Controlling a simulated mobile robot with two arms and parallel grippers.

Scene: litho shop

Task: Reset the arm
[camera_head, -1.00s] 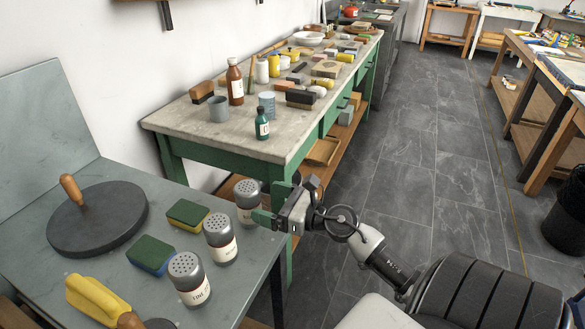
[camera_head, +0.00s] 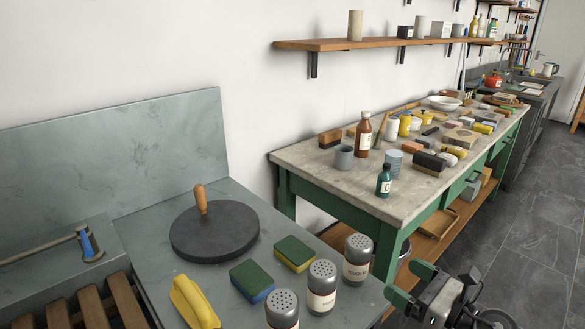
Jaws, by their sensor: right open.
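My right gripper (camera_head: 408,287) is at the bottom of the head view, right of the grey stone counter. Its green fingers are apart with nothing between them. It is close to the nearest shaker (camera_head: 357,259) and in front of the green-legged table. My left gripper is out of view.
The cluttered green table (camera_head: 305,162) stands behind. A wall shelf (camera_head: 380,43) is above. Floor (camera_head: 541,235) is clear at right.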

